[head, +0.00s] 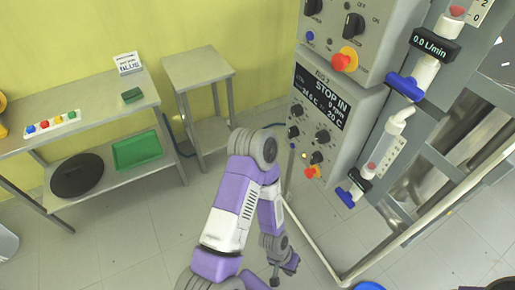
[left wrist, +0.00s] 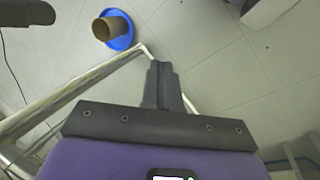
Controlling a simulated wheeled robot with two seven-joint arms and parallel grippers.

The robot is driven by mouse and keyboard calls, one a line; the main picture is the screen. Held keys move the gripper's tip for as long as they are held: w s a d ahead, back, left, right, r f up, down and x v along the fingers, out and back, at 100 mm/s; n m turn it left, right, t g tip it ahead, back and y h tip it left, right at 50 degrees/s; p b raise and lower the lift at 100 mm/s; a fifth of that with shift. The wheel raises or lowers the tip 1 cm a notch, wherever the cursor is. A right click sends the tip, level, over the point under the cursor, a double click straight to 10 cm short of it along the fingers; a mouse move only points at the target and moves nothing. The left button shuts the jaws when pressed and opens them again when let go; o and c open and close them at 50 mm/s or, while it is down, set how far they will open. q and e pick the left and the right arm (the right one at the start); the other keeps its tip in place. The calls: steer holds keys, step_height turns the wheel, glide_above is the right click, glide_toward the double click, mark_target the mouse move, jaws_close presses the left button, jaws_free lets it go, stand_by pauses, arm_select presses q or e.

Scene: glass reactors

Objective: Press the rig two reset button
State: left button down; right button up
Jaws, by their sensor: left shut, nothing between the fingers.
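The rig two control box (head: 345,105) stands right of centre in the head view, labelled RIG 2. Its dark display (head: 320,99) reads STOP IN 9 min. No reset lettering is readable. My left gripper (head: 275,279) hangs low, below and left of this panel, apart from it. In the left wrist view the left gripper (left wrist: 162,66) is shut and empty, above the floor. My right gripper is in neither view.
Another control box (head: 365,25) sits above. Glassware valves with blue handles (head: 405,86) and metal frame rails (head: 400,240) stand to the right. A side table (head: 198,65) and bench (head: 90,101) stand left. A blue dish (left wrist: 121,40) holding a brown ring lies on the floor.

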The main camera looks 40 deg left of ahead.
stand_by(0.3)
arm_select(q)
steer(key=w+a+r+n+t+h+p, duration=0.1)
steer(key=w+a+r+n+t, duration=0.4)
steer(key=a+n, duration=0.4)
steer(key=w+a+r+n+t+p, duration=0.1)
steer(key=w+a+r+n+t, duration=0.4)
steer(key=a+n, duration=0.5)
steer(key=w+a+r+n+t+h+p, duration=0.1)
steer(key=w+a+r+n+t, duration=0.5)
steer(key=a+n, duration=0.4)
steer(key=shift+w+a+r+h, duration=0.3)
steer(key=shift+w+a+r, duration=0.35)
steer(key=shift+w+a, duration=0.15)
